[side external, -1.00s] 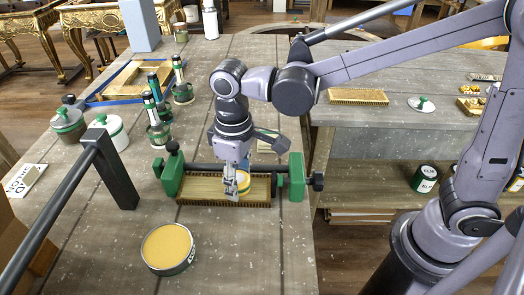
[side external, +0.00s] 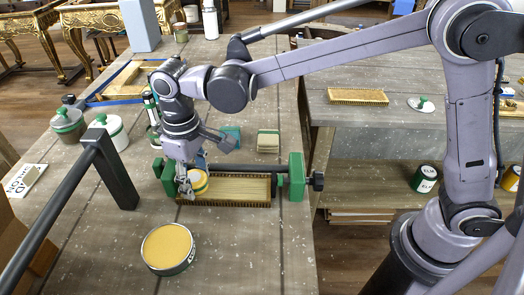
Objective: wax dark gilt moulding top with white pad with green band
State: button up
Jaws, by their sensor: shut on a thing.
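The gilt moulding (side external: 240,188) lies flat between two green clamp jaws (side external: 296,177) on the grey bench, with a ribbed edge along its front. My gripper (side external: 186,188) is at the moulding's left end, close to the left green jaw (side external: 168,178). It is shut on a round pad (side external: 199,184), whose visible face looks yellow-orange with a pale and green band. The pad is at the moulding's top surface; whether it touches cannot be told for sure. The pad's far side is hidden by the fingers.
An open tin of yellow wax (side external: 168,249) stands in front of the moulding. A black bar frame (side external: 110,165) stands at left, near lidded jars (side external: 112,130). A teal block (side external: 230,137) and a small stack (side external: 268,141) lie behind the clamp. Another moulding (side external: 358,96) lies on the right bench.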

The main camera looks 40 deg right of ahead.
jog(key=shift+w+a+r, duration=0.1)
jog(key=shift+r, duration=3.8)
